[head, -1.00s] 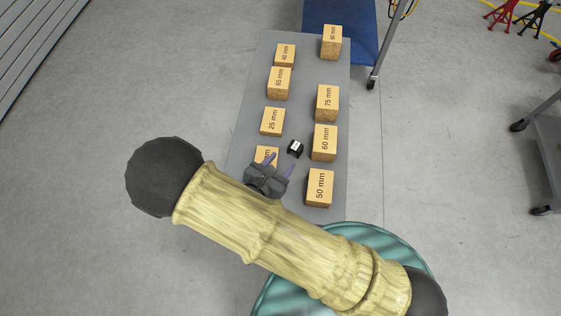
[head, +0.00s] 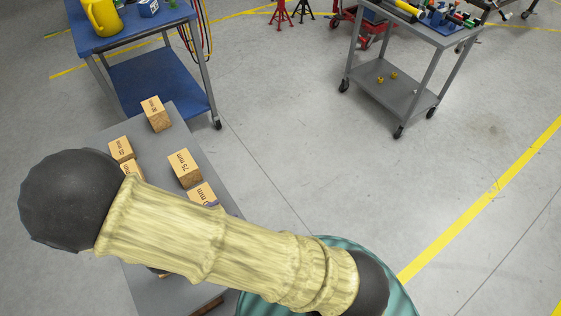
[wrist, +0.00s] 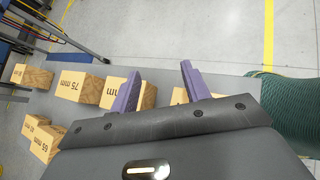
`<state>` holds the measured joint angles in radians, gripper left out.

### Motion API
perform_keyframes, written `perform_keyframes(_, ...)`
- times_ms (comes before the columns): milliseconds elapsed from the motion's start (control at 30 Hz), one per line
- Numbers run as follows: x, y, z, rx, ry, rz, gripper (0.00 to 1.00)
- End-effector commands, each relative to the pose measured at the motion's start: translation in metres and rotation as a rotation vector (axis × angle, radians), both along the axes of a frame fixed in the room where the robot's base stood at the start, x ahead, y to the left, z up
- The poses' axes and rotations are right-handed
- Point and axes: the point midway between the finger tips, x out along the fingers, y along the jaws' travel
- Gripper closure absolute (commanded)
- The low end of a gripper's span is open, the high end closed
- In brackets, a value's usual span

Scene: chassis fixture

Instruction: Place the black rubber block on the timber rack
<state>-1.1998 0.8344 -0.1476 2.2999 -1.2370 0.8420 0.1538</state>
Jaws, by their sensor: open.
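The small black block with a white label, seen earlier among the wooden blocks, is in neither view now. No timber rack can be made out for sure. Labelled wooden blocks stand on a grey board (head: 143,294), among them the 75 mm block (head: 185,168), which also shows left of my fingers in the wrist view (wrist: 78,87). Another wooden block (wrist: 180,96) shows partly behind the right finger.
A blue cart (head: 150,85) with a yellow jug (head: 103,17) stands behind the board. A grey cart (head: 390,95) with tools on top is at the upper right. Open floor lies between and right of them. The 90 mm block (head: 156,114) stands at the board's far end.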

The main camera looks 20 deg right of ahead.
Motion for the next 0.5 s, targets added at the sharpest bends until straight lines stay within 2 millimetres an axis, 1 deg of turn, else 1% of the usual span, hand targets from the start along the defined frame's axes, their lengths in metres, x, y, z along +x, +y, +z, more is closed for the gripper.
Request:
perform_keyframes(33,0.003,-0.018,0.008,0.052,0.011,-0.114,0.53)
perform_keyframes(200,-0.001,-0.065,0.028,0.236,0.037,-0.475,0.53)
perform_keyframes(300,-0.005,-0.087,0.04,0.354,0.036,-0.678,0.53)
perform_keyframes(500,-0.011,-0.12,0.065,0.611,-0.01,-1.063,0.53)
